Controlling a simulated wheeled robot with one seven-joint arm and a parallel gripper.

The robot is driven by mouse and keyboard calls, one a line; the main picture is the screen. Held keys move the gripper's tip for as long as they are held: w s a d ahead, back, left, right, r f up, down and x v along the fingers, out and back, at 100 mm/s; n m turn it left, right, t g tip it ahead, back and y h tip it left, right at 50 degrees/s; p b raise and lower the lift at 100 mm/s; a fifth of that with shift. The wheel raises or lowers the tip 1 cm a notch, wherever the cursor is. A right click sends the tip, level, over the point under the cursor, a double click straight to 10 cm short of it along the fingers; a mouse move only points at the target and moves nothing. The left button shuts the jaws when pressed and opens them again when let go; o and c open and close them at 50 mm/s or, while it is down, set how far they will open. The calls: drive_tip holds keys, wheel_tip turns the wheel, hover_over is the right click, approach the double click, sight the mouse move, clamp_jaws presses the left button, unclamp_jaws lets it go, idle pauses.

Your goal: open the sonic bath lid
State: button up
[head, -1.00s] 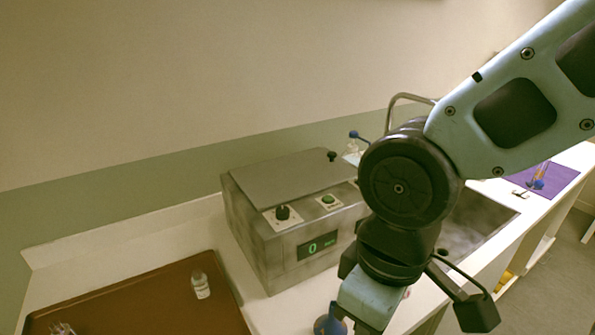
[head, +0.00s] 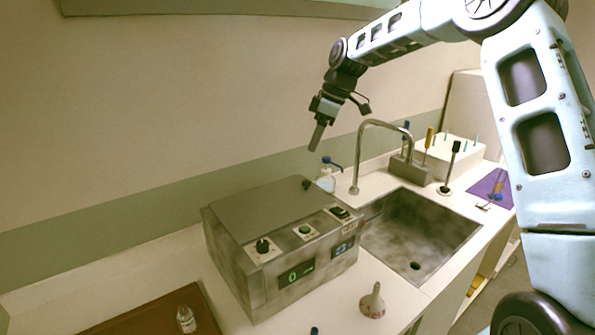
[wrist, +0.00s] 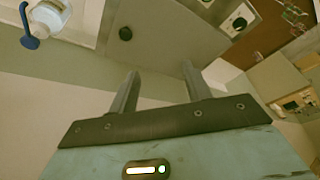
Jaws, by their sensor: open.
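The sonic bath (head: 236,268) is a grey metal box on the white counter, with knobs, a green button and a lit display on its front. Its flat grey lid (head: 262,208) lies shut on top, with a small black knob (head: 307,185) near the far right corner. In the wrist view the lid (wrist: 172,28) and its black knob (wrist: 125,33) show beyond the fingers. My gripper (head: 316,140) is raised above and behind the bath, fingers pointing down, apart from the lid. Both fingers (wrist: 160,72) show in the wrist view, spread with nothing between them.
A bottle with a blue pump (head: 326,180) stands behind the bath, near the knob. A curved tap (head: 358,160) and sink (head: 420,235) are to the right. A brown tray (head: 150,318) with a small bottle (head: 186,319) lies left.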

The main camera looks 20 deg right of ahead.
approach(307, 182)
drive_tip(key=shift+t, duration=0.3)
drive_tip(key=p+x, duration=0.7)
drive_tip(key=x, duration=0.1)
drive_tip(key=shift+s+f, duration=0.1)
drive_tip(key=shift+s, duration=0.05)
drive_tip(key=shift+c, duration=0.3)
drive_tip(key=shift+d, duration=0.1)
clamp_jaws()
